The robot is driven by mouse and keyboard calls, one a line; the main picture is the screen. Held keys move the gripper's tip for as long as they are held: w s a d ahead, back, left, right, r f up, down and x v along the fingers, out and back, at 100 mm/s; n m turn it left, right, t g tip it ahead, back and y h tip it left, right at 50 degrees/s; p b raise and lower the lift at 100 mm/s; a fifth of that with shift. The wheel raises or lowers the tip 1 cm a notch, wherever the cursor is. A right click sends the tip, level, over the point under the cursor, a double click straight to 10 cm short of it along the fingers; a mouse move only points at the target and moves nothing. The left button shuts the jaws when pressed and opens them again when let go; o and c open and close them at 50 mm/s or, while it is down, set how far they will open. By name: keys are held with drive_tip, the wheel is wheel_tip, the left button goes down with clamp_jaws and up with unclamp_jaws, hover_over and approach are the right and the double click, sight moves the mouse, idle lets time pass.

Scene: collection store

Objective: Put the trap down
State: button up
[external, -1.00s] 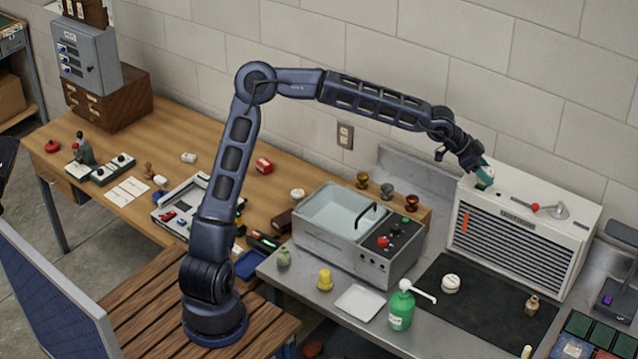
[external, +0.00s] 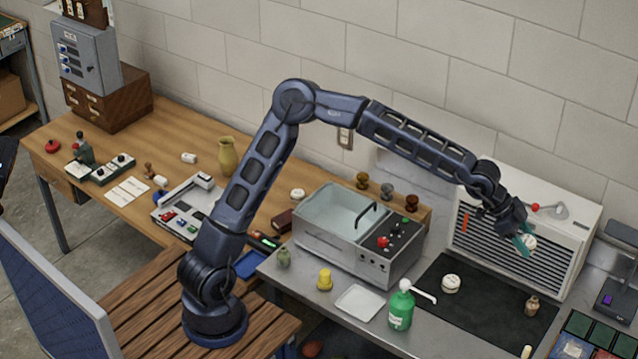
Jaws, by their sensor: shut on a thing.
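My gripper (external: 522,241) has teal fingers and is shut on a small white round thing with dark marks (external: 530,243), which I take to be the trap. It is held in the air in front of the right part of the white grilled unit, above the dark mat (external: 485,315). The fingers hide part of it. A similar white round thing (external: 451,284) sits on the left part of the mat, apart from my gripper.
The white grilled unit (external: 470,258) stands behind the mat, with a red-tipped lever on top. A small brown bottle (external: 532,306) stands on the mat's right side. A green pump bottle (external: 401,308) and white dish (external: 358,302) are to the left. The mat's middle is clear.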

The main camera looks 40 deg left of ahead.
drive_tip(key=f, duration=3)
drive_tip(key=shift+w+a+f, duration=0.2)
drive_tip(key=shift+f, duration=0.1)
drive_tip(key=o, duration=0.9)
drive_tip(key=shift+f, duration=0.1)
drive_tip(key=shift+o, duration=0.2)
drive_tip(key=shift+a+r, duration=0.3)
drive_tip(key=shift+r, duration=0.2)
drive_tip(key=v, duration=1.1)
drive_tip(key=shift+a, duration=0.1)
